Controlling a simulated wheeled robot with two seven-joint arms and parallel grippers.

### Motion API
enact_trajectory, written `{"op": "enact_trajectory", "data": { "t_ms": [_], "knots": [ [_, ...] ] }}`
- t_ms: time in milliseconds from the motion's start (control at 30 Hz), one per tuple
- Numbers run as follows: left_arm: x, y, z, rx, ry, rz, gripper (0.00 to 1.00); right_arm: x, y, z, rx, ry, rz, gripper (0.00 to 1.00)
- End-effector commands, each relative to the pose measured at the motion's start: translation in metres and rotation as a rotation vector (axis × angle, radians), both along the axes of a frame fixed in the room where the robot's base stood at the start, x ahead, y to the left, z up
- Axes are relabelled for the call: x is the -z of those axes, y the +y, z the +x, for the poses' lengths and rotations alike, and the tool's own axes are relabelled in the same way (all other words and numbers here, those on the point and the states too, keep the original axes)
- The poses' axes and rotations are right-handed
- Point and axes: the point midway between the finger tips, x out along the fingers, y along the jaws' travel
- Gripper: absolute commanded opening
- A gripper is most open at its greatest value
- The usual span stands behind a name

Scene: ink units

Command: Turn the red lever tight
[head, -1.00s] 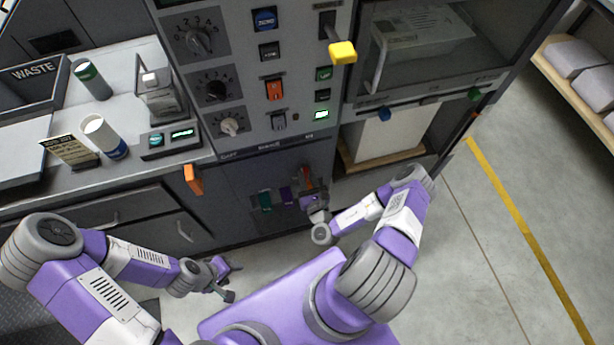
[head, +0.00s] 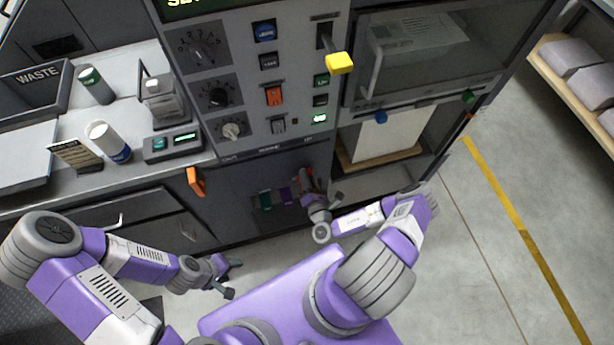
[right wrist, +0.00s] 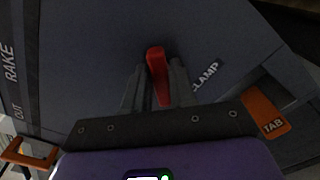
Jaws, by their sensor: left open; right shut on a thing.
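The red lever (right wrist: 157,75) stands out from the dark panel beside the word CLAMP in the right wrist view. My right gripper (right wrist: 160,88) has a finger on each side of it and is shut on it. In the head view my right gripper (head: 312,194) is at the lower cabinet front and mostly covers the lever, with only a little red showing. My left gripper (head: 226,277) is open and empty, low in front of the cabinet, well away from the lever.
An orange handle (head: 195,181) juts from the counter edge. An orange tab (right wrist: 264,112) is right of the lever. A yellow-ended lever (head: 339,63) sticks out above.

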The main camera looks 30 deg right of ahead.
Motion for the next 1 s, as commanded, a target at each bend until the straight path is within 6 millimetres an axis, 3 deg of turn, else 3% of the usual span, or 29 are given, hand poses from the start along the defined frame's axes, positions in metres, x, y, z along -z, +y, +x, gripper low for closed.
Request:
{"op": "enact_trajectory", "data": {
  "t_ms": [600, 1000],
  "knots": [
    [0.0004, 0.0, 0.0, 0.0, 0.0, 0.0, 0.55, 0.0041, -0.0016, -0.0009, 0.001, -0.128, 0.535, 0.0],
    [0.0025, 0.0, 0.0, 0.0, 0.0, 0.0, 0.55, 0.0054, -0.0017, -0.0008, 0.001, -0.169, 0.711, 0.0]
  ]
}}
